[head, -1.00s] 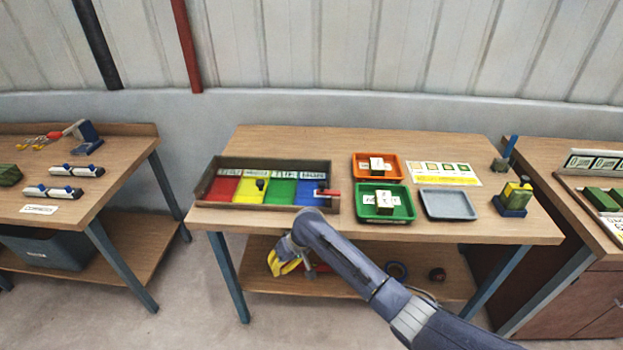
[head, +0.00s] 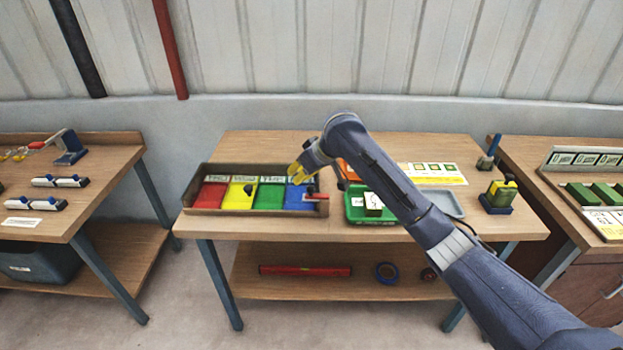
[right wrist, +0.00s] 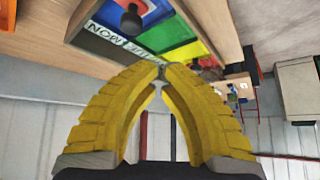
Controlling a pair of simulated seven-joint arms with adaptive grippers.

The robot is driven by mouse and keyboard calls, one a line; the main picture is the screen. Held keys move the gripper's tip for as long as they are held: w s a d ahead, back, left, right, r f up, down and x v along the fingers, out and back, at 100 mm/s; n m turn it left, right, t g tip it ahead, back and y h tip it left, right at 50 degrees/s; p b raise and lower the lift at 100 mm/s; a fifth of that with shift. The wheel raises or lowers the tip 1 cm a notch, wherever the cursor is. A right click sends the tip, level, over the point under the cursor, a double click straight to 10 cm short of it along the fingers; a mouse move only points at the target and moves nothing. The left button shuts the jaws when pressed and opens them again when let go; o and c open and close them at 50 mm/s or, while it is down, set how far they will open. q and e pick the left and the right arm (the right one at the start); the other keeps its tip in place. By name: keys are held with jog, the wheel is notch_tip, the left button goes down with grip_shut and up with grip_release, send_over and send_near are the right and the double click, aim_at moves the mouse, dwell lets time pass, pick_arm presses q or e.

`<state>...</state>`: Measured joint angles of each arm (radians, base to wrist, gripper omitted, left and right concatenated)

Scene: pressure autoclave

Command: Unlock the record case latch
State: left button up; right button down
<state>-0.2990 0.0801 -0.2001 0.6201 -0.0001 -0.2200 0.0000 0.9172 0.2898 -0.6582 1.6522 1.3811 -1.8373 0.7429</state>
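The record case (head: 190,197) is a shallow brown case at the left of the middle table, with red, yellow, green and blue panels and a strip of day labels. A red latch lever (head: 316,196) shows at its right end, beside the blue panel. My right gripper (head: 297,173) has yellow fingers and is above the blue panel, just up and left of the lever. In the right wrist view its fingertips (right wrist: 162,68) meet, with nothing visible between them. The case (right wrist: 215,22) shows beyond the fingertips there. My left gripper is not in view.
A green tray (head: 356,217) with a block stands right of the case. An orange tray (head: 343,184) and a grey tray (head: 459,212) are partly hidden by my right arm. A yellow-green stamp-like item (head: 500,194) stands farther right. The lower shelf holds a red bar (head: 305,270).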

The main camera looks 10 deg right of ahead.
aim_at(310, 187)
jog(key=shift+t, duration=0.6)
jog(key=d+r, duration=0.1)
jog(key=r, duration=0.1)
jog(key=w+d+r, duration=0.1)
jog(key=d+r, duration=0.1)
jog(key=shift+w+d, duration=0.1)
jog(key=shift+w, duration=0.1)
jog(key=x, duration=1)
jog(key=shift+f, duration=0.2)
jog(key=shift+s+d, duration=0.5)
jog(key=shift+s, duration=0.15)
jog(key=shift+s+d+f, duration=0.2)
jog(key=shift+s+d, duration=0.5)
jog(key=shift+s, duration=0.25)
